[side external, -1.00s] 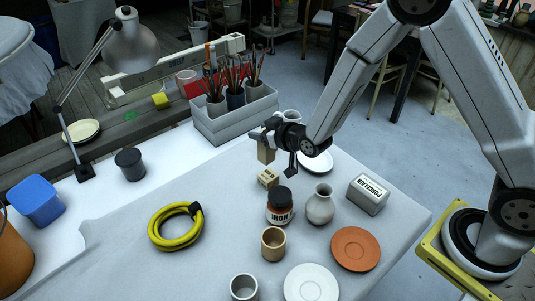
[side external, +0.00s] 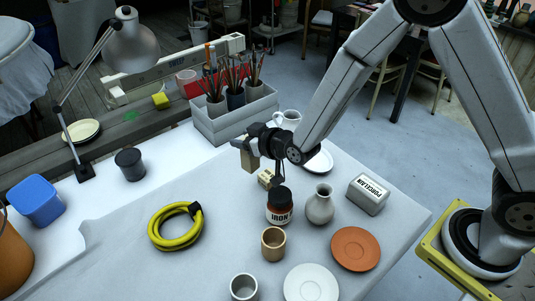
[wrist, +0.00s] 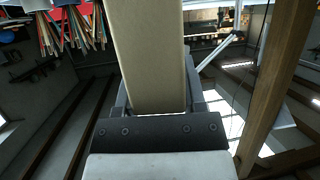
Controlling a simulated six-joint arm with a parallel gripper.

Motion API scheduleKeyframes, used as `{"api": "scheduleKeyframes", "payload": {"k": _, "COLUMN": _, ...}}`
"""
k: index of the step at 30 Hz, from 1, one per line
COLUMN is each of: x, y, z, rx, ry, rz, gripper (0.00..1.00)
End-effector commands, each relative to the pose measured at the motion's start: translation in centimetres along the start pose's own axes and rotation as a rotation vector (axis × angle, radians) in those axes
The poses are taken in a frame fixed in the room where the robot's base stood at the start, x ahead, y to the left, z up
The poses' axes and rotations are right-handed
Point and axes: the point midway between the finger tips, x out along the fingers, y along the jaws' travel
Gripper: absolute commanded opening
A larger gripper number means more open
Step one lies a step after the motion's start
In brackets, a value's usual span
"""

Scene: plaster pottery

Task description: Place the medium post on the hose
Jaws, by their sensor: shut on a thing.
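The medium post is a tan upright block (side external: 250,160), held by my gripper (side external: 250,146) above the table. My gripper is shut on it. In the wrist view the tan post (wrist: 148,50) fills the upper middle, between the fingers. The hose is a yellow coil (side external: 160,238) lying on the table to the left of my gripper, well apart from the post. A small tan block (side external: 265,178) stands on the table below my gripper, partly hidden by it.
An iron jar (side external: 279,208), a grey vase (side external: 320,207) and a tan cup (side external: 273,246) stand between the hose and the right side. A grey box of brushes (side external: 235,122) is behind my gripper. A black cup (side external: 130,164) stands behind the hose. Table around the hose is clear.

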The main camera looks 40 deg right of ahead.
Motion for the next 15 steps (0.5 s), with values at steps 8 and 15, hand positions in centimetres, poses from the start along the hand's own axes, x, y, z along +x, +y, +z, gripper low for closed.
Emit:
{"api": "scheduleKeyframes", "payload": {"k": 8, "x": -2.3, "y": -8.5, "z": -1.7, "rx": -0.041, "ry": 0.005, "rz": -0.101, "gripper": 0.00}}
{"api": "scheduleKeyframes", "payload": {"k": 15, "x": -4.7, "y": -13.9, "z": -2.3, "rx": -0.066, "ry": 0.001, "rz": -0.170, "gripper": 0.00}}
